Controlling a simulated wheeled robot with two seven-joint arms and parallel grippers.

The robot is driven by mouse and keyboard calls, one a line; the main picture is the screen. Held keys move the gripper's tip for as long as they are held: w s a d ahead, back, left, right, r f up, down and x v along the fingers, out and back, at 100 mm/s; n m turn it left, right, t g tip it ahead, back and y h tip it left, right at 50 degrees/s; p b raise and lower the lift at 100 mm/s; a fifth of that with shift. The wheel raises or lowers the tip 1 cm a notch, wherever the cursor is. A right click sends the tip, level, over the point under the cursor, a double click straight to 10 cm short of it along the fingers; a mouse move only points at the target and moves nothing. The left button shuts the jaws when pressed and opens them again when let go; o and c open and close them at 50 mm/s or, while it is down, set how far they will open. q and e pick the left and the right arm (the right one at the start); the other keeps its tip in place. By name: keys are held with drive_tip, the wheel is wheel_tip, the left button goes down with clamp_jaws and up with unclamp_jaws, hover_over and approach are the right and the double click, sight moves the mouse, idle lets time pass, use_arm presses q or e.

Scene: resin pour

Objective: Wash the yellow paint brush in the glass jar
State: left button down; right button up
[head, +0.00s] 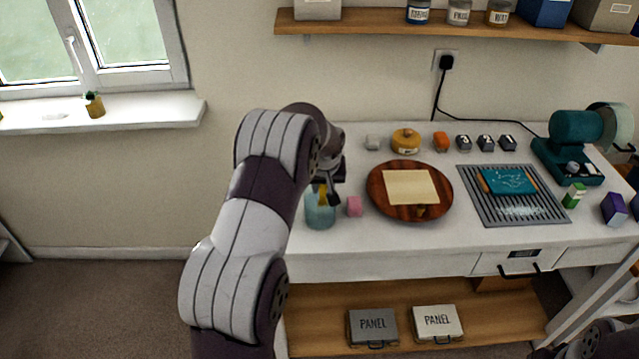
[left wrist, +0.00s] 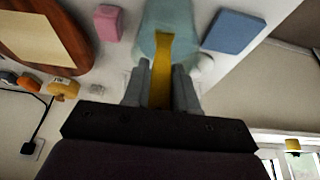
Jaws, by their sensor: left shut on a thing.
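The glass jar (head: 320,212) is pale blue-green and stands near the left end of the white table. It also shows in the left wrist view (left wrist: 168,17). My left gripper (head: 325,186) is over the jar and shut on the yellow paint brush (left wrist: 161,72). In the head view a bit of the yellow brush (head: 322,196) shows at the jar's mouth, pointing down. Its lower end appears to be within the jar, but the bristles and how deep they reach cannot be made out. My right gripper is not in view.
A pink block (head: 355,206) stands just right of the jar, and a round wooden board (head: 376,205) with a paper sheet lies beyond it. The left wrist view shows a blue block (left wrist: 233,32) near the jar. A grey rack (head: 490,212) is farther right.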

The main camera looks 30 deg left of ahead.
use_arm(q)
wheel_tip(320, 180, up, 9)
drive_tip(key=p, duration=0.6)
drive_tip(key=shift+w+a+f, duration=0.2)
drive_tip(key=shift+w+a, duration=0.2)
drive_tip(key=shift+a, duration=0.05)
idle(0.7)
idle(0.7)
wheel_tip(320, 180, up, 6)
drive_tip(key=p, duration=0.4)
